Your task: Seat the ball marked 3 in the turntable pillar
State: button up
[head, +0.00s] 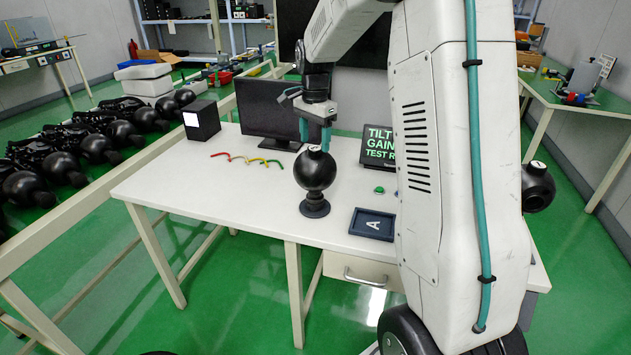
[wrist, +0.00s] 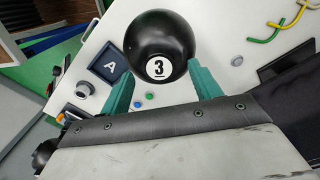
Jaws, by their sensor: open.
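The ball marked 3 (head: 315,172) is a glossy black sphere on a short black stand (head: 314,208) on the white table in the head view. Its white label with the 3 faces up into the wrist view (wrist: 160,45). My gripper (head: 315,138) is above the ball, teal fingers pointing down around its top. In the wrist view my open gripper (wrist: 160,78) has one finger to each side of the label. I cannot tell whether the fingers touch the ball. A second black ball (head: 538,187) with a white label is at the right, partly behind my arm. I cannot tell which stand is the turntable pillar.
A dark tray marked A (head: 372,224) and a green button (head: 379,190) lie right of the stand. A monitor (head: 277,110), a black box (head: 201,121), coloured cables (head: 247,160) and a text screen (head: 380,148) stand behind. The table's front left (head: 220,195) is clear.

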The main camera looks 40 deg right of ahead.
notch_tip(320, 180, down, 2)
jog(key=shift+f, duration=0.1)
grip_shut()
dwell(0.5)
